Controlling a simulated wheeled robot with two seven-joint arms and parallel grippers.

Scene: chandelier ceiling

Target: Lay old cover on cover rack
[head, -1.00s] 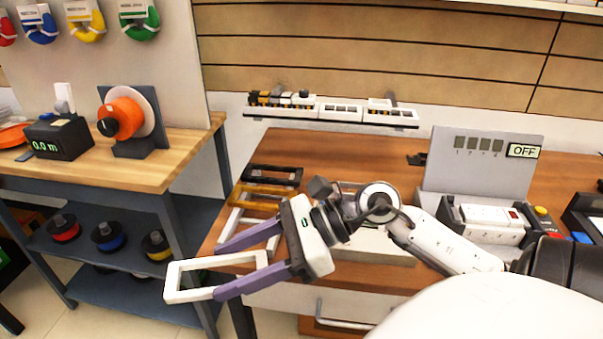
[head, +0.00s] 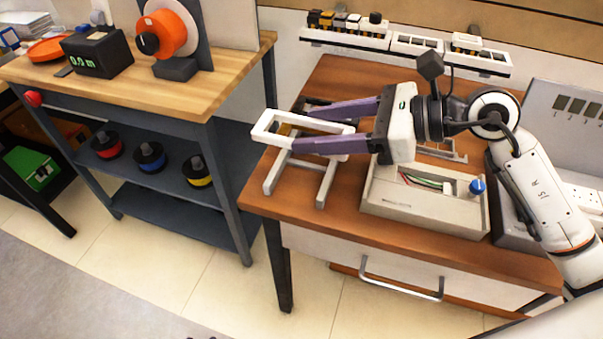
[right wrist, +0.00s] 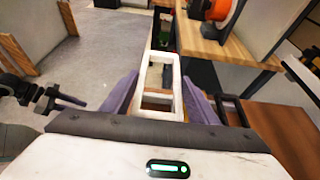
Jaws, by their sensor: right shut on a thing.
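The old cover is a white rectangular frame (head: 262,129) with openings. My right gripper (head: 302,130) is shut on it with its two purple fingers, and it also shows between the fingers in the right wrist view (right wrist: 176,75). The cover rack (head: 325,183) is a set of grey rails at the left end of the wooden table. The cover is held above the rack, its outer end reaching past the rack's left side. The cover and gripper hide the rack's back part, where bits of darker and yellowish frames show.
An open grey box (head: 425,212) with wires and a blue knob stands right of the rack. A shelf (head: 410,48) with small parts is behind. A workbench (head: 215,85) with a black meter (head: 98,52) and spools stands left, across a gap.

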